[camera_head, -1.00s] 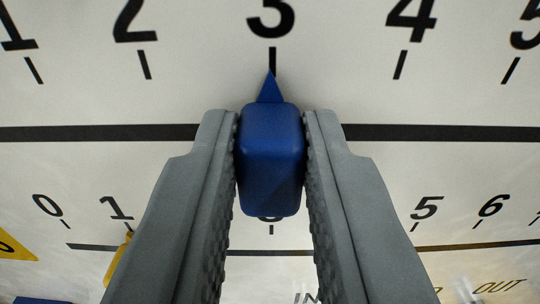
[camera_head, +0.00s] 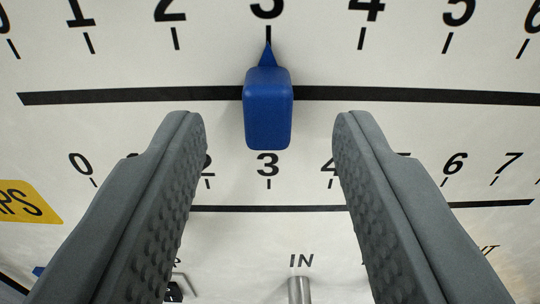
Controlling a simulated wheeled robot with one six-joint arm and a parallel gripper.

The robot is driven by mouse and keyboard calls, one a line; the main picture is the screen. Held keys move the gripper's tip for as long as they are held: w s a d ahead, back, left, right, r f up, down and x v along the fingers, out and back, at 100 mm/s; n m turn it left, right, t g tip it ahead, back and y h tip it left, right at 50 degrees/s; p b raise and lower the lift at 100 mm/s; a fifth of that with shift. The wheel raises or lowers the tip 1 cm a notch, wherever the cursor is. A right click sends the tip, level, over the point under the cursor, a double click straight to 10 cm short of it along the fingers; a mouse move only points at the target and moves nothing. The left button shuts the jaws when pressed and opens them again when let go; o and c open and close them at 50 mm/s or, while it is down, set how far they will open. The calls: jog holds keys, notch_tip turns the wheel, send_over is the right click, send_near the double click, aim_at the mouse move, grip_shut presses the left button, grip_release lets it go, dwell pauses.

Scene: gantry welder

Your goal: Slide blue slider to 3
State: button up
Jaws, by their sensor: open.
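The blue slider (camera_head: 268,110) sits on the upper black slot of a white panel. Its pointed tip lines up with the tick under the 3 (camera_head: 268,8) of the upper scale. My gripper (camera_head: 270,125) is open, with one grey finger to the left and one to the right of the slider. Both fingers are clear of it, with wide gaps, and their tips are a little below the slot. Nothing is held.
A lower scale with its own black slot (camera_head: 265,208) runs below. A yellow label (camera_head: 25,202) is at the left. A metal post (camera_head: 300,290) stands under the IN marking at the bottom. My fingers hide parts of the lower scale.

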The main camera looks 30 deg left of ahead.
jog(key=v, duration=1.3)
jog(key=shift+s+d, duration=0.2)
jog(key=s+d+f+m+h, duration=0.2)
jog(key=s+d+f, duration=0.3)
jog(key=s+f, duration=0.5)
jog(key=s+d+f+m+t+h, duration=0.1)
jog(key=s+d+f+h, duration=0.3)
jog(key=s+f, duration=0.6)
jog(key=s+d+f+m+t+h, duration=0.1)
jog(key=s+d+f+m+h, duration=0.2)
jog(key=s+d+f, duration=0.3)
jog(key=s+f+h, duration=0.1)
jog(key=s+f, duration=0.3)
jog(key=shift+s+d+m, duration=0.25)
jog(key=shift+s+m, duration=0.15)
